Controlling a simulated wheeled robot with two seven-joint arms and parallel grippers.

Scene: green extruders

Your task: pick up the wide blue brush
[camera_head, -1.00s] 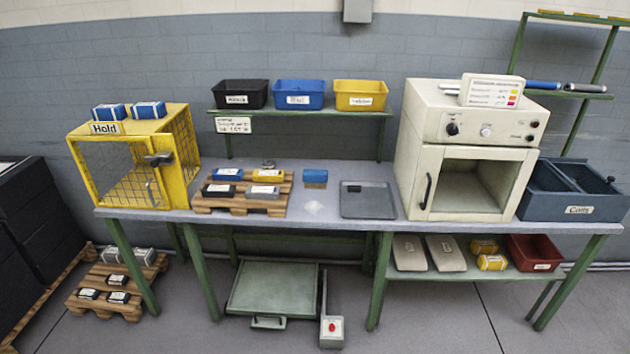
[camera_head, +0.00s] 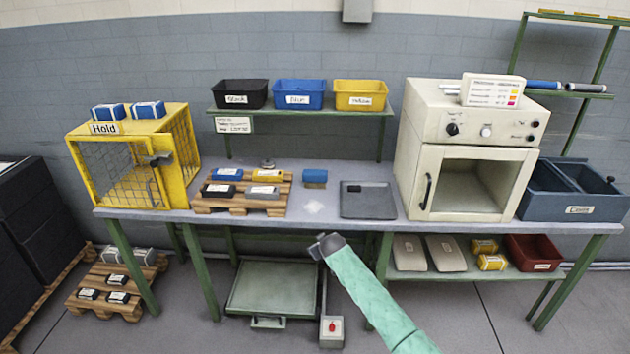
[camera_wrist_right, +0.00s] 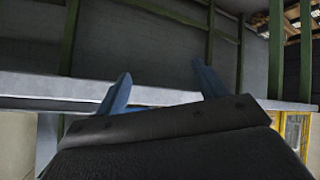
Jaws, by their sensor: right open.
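The wide blue brush (camera_head: 314,178) is on the table, right of the small pallet. It has a blue upper part and a brownish lower edge. My right gripper (camera_head: 325,243) is in front of the table's front edge, below and apart from the brush. In the right wrist view its two blue fingers (camera_wrist_right: 160,88) are spread with nothing between them. The brush cannot be made out in that view. My left gripper is not in view.
A small pallet (camera_head: 206,207) with several labelled blocks stands left of the brush, and a dark grey tray (camera_head: 368,207) lies to its right. A pale patch (camera_head: 313,207) marks the tabletop before the brush. A cream oven (camera_head: 467,150) stands further right.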

